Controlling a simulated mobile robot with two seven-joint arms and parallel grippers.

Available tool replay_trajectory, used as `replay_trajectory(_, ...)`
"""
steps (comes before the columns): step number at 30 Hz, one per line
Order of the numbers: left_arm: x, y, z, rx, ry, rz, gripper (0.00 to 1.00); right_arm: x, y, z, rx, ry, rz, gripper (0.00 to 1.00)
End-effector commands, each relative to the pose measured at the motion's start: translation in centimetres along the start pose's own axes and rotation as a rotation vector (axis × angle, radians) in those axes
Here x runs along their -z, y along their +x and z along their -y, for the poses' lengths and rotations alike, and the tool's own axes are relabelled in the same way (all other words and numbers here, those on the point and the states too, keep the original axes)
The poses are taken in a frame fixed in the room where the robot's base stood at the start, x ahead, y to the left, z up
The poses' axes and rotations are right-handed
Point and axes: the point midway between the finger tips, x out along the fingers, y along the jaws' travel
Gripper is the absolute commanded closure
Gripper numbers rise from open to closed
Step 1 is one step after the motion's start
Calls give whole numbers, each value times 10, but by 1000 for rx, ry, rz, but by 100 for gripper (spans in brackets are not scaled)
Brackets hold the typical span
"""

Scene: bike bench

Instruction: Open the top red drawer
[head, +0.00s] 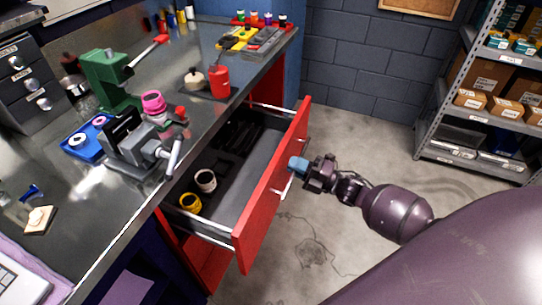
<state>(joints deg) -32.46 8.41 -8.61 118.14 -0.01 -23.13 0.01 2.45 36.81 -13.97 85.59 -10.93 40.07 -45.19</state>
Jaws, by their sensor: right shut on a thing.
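The top red drawer (258,215) of the workbench stands well out from the bench, its inside showing. A light bar handle (284,187) runs along its front. My right gripper (297,165), with blue fingertips, is at the drawer front and shut on this handle; the fingers hide part of it. Inside the drawer lie a white ring-like roll (205,181), a yellow one (191,202) and dark items (240,135) towards the far end. My left gripper is not in view.
The metal benchtop (90,190) holds a vise (140,145), a green press (108,80), a red can (219,82) and a blue tray (84,146). A grey shelf rack (450,110) with boxes stands at right. The concrete floor (345,255) beside the drawer is clear.

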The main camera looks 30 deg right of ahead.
Motion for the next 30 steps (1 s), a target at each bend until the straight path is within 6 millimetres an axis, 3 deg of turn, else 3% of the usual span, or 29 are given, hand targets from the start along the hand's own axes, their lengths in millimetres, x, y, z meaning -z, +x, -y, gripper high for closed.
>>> replay_trajectory(6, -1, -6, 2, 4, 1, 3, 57, 0, -61, -13, 3, 0, 3, 100)
replay_trajectory(15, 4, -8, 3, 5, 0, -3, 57, 0, -121, -24, 2, 1, 2, 100)
replay_trajectory(21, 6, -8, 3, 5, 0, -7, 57, 0, -142, -28, 1, 1, 2, 100)
replay_trajectory(30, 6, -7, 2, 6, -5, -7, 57, 0, -151, -30, -1, 1, 0, 100)
